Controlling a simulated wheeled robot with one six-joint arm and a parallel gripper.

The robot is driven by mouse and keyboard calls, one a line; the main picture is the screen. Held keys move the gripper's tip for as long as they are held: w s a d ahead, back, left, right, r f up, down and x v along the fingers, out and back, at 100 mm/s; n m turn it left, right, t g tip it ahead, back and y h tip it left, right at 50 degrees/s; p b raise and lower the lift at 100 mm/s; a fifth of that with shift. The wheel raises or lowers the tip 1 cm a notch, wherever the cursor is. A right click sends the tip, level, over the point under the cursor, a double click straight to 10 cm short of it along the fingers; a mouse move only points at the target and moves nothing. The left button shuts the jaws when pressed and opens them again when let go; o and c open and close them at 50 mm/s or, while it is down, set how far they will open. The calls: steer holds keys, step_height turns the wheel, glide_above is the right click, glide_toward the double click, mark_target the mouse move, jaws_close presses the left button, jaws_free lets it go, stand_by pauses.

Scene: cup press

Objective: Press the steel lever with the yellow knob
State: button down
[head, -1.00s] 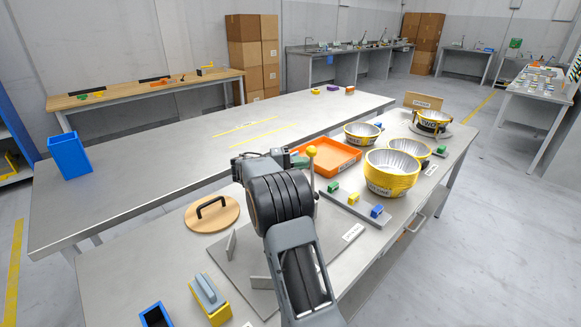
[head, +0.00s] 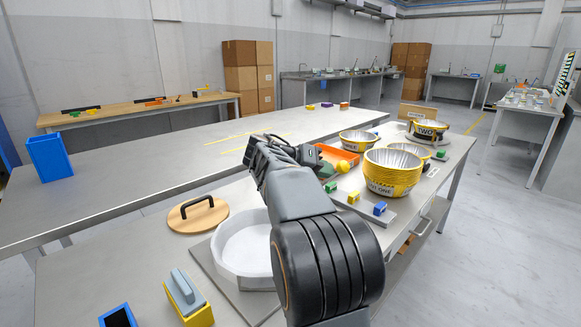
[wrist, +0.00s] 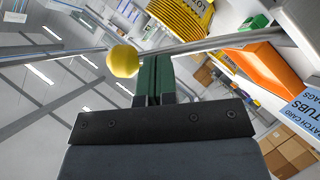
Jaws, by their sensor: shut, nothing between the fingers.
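The yellow knob (head: 343,167) shows just right of my gripper's tip in the head view, low in front of the orange tray. My arm hides most of its steel lever there. In the wrist view the knob (wrist: 123,61) is close, just left of the green fingers. My gripper (head: 327,170) is shut and empty; its fingers (wrist: 153,75) lie side by side. Whether they touch the knob or lever I cannot tell. A white many-sided tub (head: 243,250) sits on the grey base plate (head: 232,293), left of my arm.
A wooden lid (head: 198,214) and a grey-handled yellow block (head: 186,297) lie to the left. The far table (head: 150,185) has clear room.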

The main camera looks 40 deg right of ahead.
steer(key=shift+s+d+f+m+b, duration=0.1)
steer(key=shift+s+f+m+b, duration=0.25)
steer(key=shift+s+b, duration=0.15)
steer(key=shift+t, duration=0.3)
steer(key=w+a+r+p, duration=0.5)
steer(key=w+a+r, duration=0.1)
steer(key=a, duration=0.3)
steer(key=shift+a+r, duration=0.4)
steer(key=shift+s, duration=0.1)
stand_by(0.4)
